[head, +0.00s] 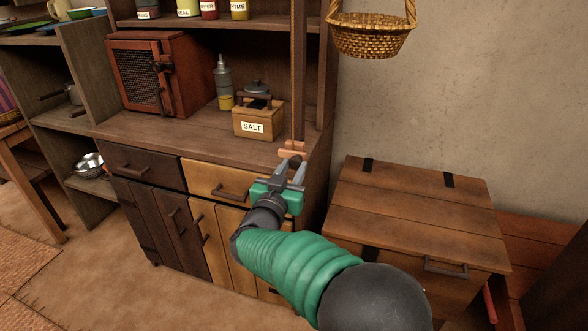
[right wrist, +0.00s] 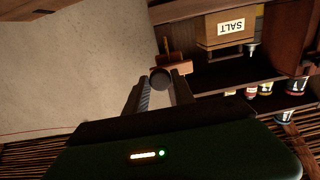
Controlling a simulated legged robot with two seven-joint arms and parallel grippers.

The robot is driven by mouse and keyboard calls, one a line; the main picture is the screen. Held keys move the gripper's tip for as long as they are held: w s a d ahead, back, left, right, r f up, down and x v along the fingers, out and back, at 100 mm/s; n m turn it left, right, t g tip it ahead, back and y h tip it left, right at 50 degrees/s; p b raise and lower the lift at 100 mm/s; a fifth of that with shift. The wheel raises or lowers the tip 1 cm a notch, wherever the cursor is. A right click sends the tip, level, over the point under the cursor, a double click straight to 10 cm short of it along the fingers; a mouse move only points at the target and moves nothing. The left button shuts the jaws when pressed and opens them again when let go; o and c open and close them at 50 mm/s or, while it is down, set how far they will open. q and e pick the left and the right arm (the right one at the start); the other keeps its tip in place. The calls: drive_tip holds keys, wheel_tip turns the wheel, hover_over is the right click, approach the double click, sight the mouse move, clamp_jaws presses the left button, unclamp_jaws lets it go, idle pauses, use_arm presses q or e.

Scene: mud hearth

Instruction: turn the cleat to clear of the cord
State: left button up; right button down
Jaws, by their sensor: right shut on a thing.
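The cleat (head: 293,149) is a small light-brown wooden piece on the upright post at the right end of the dresser. It also shows in the right wrist view (right wrist: 172,66), just beyond my fingertips. A thin brown cord (head: 297,85) runs down the post to the cleat; how it sits around it is too small to tell. My right gripper (head: 293,170) reaches up to the cleat from the front. In the right wrist view its fingers (right wrist: 160,88) are shut on a dark round knob (right wrist: 160,77) in front of the cleat. My left gripper is not in view.
A salt box (head: 258,120) stands on the dresser top, left of the post. A wooden chest (head: 415,215) stands to the right. A wicker basket (head: 370,38) hangs above it. Bare floor (head: 90,275) lies at the lower left.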

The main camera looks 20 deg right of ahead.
drive_tip(key=shift+a, duration=0.1)
drive_tip(key=shift+m, duration=0.9)
drive_tip(key=shift+f+m, duration=0.1)
drive_tip(key=shift+m, duration=1.1)
drive_tip(key=m+b, duration=0.1)
drive_tip(key=m, duration=0.2)
drive_tip(key=shift+m+b, duration=0.3)
drive_tip(key=shift+b, duration=0.05)
drive_tip(key=m+b, duration=0.3)
drive_tip(key=m, duration=0.2)
drive_tip(key=shift+w, duration=0.1)
drive_tip(key=shift+m+b, duration=0.85)
drive_tip(key=shift+m, duration=0.65)
